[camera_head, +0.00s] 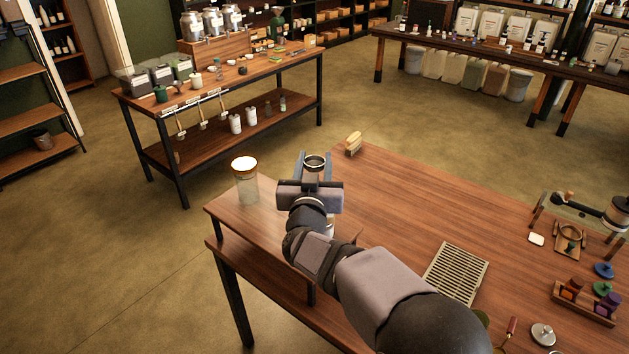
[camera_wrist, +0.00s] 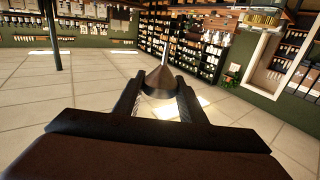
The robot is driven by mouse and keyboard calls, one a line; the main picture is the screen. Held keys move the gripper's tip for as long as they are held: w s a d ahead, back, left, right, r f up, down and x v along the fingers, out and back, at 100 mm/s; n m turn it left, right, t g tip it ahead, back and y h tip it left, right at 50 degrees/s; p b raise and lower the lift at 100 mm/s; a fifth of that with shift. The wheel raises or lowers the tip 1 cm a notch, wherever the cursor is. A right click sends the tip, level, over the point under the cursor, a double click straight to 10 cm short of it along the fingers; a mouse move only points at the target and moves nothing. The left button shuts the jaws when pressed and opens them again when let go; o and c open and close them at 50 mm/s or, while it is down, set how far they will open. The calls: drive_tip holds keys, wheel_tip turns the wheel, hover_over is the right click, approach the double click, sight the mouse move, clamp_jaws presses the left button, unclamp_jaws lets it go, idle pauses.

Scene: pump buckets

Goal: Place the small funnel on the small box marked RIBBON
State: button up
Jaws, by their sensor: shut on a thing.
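The small funnel is a dark metal cone. Its round rim (camera_head: 315,159) shows in the head view between my fingertips, mouth up. In the wrist view, which looks upside down, the funnel (camera_wrist: 160,79) has its thin spout pointing to the top of the picture. My gripper (camera_head: 314,166) is shut on the funnel and holds it near the work table's far left corner. I cannot make out a small box marked RIBBON in either view.
A jar with a glowing top (camera_head: 245,182) stands left of my gripper on the table corner. A wooden brush (camera_head: 353,144) is at the back edge. A metal grate (camera_head: 455,274) lies right of my arm. A loaded bench (camera_head: 140,103) stands behind. The table's middle is clear.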

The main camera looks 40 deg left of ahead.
sight(314, 160)
drive_tip(key=shift+r, duration=1.55)
drive_tip(key=shift+w+f+p, duration=0.25)
drive_tip(key=shift+w+f, duration=0.25)
drive_tip(key=shift+f, duration=1.1)
drive_tip(key=shift+w+f+p, duration=0.2)
drive_tip(key=shift+w+f, duration=0.25)
drive_tip(key=shift+f, duration=1.2)
drive_tip(key=shift+w+f+p, duration=0.25)
drive_tip(key=shift+w+f, duration=0.25)
drive_tip(key=shift+f, duration=1.1)
drive_tip(key=shift+f, duration=0.2)
drive_tip(key=o, duration=1.1)
drive_tip(key=shift+r, duration=0.15)
